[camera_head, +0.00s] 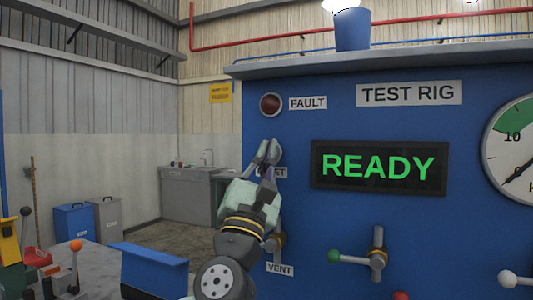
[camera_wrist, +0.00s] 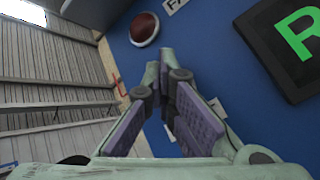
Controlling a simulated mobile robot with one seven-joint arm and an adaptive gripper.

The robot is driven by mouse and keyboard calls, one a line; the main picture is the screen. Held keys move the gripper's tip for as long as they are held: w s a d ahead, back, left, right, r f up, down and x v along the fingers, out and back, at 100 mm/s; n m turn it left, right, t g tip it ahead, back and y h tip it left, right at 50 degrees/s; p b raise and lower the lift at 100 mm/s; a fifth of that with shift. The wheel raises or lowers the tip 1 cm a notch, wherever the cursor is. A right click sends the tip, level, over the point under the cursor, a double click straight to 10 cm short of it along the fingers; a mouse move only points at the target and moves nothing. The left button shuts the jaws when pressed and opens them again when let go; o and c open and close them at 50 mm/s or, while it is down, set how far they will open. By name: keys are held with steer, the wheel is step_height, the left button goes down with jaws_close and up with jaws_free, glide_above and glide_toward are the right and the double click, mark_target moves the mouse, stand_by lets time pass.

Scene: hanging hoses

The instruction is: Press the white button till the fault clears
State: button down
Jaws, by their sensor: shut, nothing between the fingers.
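The fault lamp (camera_head: 270,104) is dark red and looks unlit beside the FAULT label (camera_head: 308,103) on the blue test rig panel (camera_head: 300,210). It also shows in the wrist view (camera_wrist: 144,29). The display (camera_head: 378,167) reads READY in green. My gripper (camera_head: 268,149) is shut and empty, its fingertips in front of the panel below the lamp. The fingertips also show in the wrist view (camera_wrist: 167,54). A label ending in "ET" (camera_head: 280,172) is partly covered by my gripper. No white button shows; the spot above that label is hidden by my fingers. I cannot tell whether they touch it.
Valve handles stick out of the panel below, one with a green knob (camera_head: 333,256) and one with a white knob (camera_head: 507,279). A gauge (camera_head: 513,150) sits at the right edge. A blue bucket (camera_head: 352,31) stands on the rig's top ledge. A sink unit (camera_head: 188,192) is far behind left.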

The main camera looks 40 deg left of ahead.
steer(key=shift+s, duration=0.15)
steer(key=shift+s+d, duration=0.2)
steer(key=shift+s, duration=0.55)
steer(key=shift+s+d+b, duration=0.2)
steer(key=shift+s, duration=0.6)
steer(key=shift+s+d+b, duration=0.15)
steer(key=shift+s+d, duration=0.05)
steer(key=shift+s, duration=0.6)
steer(key=shift+s+d+b, duration=0.2)
steer(key=shift+s, duration=0.6)
